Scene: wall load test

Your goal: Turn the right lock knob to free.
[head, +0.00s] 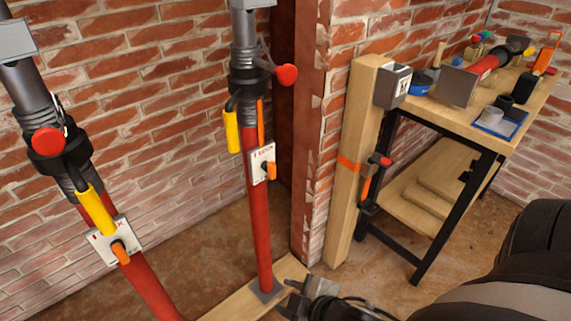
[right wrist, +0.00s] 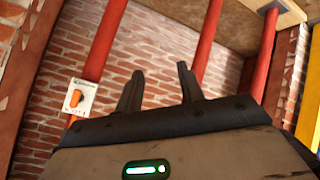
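Two red steel props stand in the head view, the right one upright (head: 255,215) and the left one leaning (head: 145,285). Each carries a white lock plate. The right plate (head: 258,156) has an orange lock knob (head: 271,171), and the left plate has another orange knob (head: 121,253). My right gripper (head: 289,298) is low, beside the foot of the right prop and well below its knob. In the right wrist view its fingers (right wrist: 158,88) are apart with nothing between them. That view also shows a plate with an orange knob (right wrist: 77,98); I cannot tell which one. My left gripper is not in view.
A brick wall (head: 165,80) stands behind the props, with a brick corner and wooden post (head: 357,160) to the right. A workbench (head: 460,100) with tools stands at the right. Yellow handles (head: 232,130) and red balls (head: 287,75) stick out above the plates.

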